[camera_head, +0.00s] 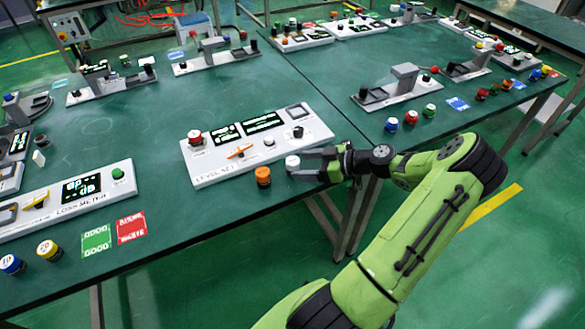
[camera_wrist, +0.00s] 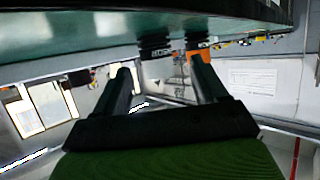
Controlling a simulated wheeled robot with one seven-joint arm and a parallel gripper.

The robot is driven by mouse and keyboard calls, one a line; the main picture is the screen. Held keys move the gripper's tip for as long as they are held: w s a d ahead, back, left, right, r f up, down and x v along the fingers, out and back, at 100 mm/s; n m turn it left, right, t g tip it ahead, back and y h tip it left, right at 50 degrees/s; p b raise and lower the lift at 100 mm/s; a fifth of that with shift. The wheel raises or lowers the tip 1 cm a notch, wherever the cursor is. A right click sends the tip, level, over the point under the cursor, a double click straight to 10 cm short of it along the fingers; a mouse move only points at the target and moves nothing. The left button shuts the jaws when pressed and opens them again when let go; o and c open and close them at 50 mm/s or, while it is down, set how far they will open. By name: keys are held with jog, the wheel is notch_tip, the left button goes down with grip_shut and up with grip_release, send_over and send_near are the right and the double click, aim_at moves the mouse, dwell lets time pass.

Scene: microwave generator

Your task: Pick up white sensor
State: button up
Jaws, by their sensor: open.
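The white sensor (camera_head: 292,162) is a small upright cylinder with a white top and a dark base. It stands on the green table in front of a white panel labelled LEVEL SET. My gripper (camera_head: 299,164) is open, reaching in from the right, with its fingertips close to the sensor. In the wrist view, which looks upside down, my gripper (camera_wrist: 160,75) frames a dark cylinder (camera_wrist: 153,44) that appears to be the sensor. I cannot tell whether the fingers touch it.
An orange-topped cylinder (camera_head: 263,177) stands just left of the sensor; it shows near the right finger in the wrist view (camera_wrist: 198,44). The LEVEL SET panel (camera_head: 220,168) is close behind. Green and red cards (camera_head: 97,240) lie at the front left.

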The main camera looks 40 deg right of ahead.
aim_at(293, 165)
jog(key=b+x, duration=0.1)
jog(key=x, duration=0.3)
jog(key=shift+w+f, duration=0.2)
jog(key=shift+w, duration=0.15)
jog(key=c, duration=1.1)
notch_tip(293, 165, up, 10)
jog(key=p, duration=0.3)
jog(key=shift+s+d+r, duration=0.1)
jog(key=a+n+g+y+p, duration=0.1)
jog(key=a+p, duration=0.1)
jog(key=a, duration=0.6)
jog(key=w+a+n+g+y+p, duration=0.1)
jog(key=a+n+y+p, duration=0.1)
jog(key=a, duration=0.7)
jog(key=w+a+n+g+y+p, duration=0.1)
jog(key=a+p, duration=0.3)
jog(key=a, duration=0.5)
jog(key=shift+w+n+g+y, duration=0.3)
jog(key=shift+n+g, duration=0.1)
jog(key=shift+n, duration=0.2)
